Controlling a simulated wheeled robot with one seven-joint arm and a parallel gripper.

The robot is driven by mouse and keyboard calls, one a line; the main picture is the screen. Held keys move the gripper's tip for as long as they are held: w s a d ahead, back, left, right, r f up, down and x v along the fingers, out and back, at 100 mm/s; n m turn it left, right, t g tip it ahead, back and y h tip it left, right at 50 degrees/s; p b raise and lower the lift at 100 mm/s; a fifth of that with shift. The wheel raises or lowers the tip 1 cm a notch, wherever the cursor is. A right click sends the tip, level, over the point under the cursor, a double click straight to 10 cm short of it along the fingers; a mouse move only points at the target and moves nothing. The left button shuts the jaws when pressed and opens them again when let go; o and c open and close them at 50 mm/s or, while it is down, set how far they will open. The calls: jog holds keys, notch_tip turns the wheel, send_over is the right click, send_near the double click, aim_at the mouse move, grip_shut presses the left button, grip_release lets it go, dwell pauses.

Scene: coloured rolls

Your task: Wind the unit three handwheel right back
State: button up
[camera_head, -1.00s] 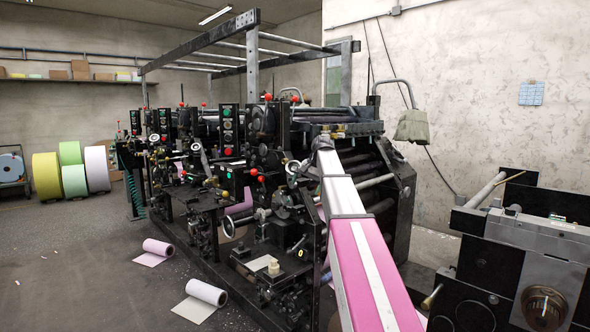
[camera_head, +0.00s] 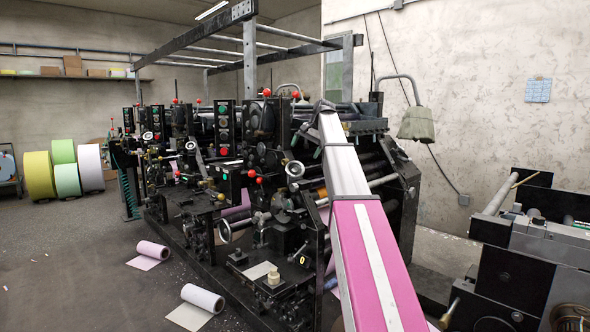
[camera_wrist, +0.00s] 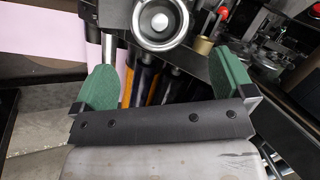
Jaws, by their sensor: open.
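In the wrist view, a silver-rimmed round handwheel (camera_wrist: 160,20) with a bright hub is at the top middle, cut by the upper edge. My gripper (camera_wrist: 167,72) has two green pads set wide apart, with nothing held between them. The wheel lies ahead of the pads, between their lines and apart from both. In the head view, silver handwheels sit on the press front, one (camera_head: 294,169) close to the left of my pink and white arm and another (camera_head: 225,231) lower left. Unit numbers are too small to read. My gripper cannot be made out there.
The black press (camera_head: 255,215) fills the middle, with red-knobbed levers and green-buttoned panels. A brass knob (camera_wrist: 204,45) is right of the wheel. Paper rolls (camera_head: 203,299) lie on the floor at left. Another machine (camera_head: 530,260) stands at right.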

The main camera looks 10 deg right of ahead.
aim_at(296, 166)
jog(key=x, duration=1)
jog(key=c, duration=0.7)
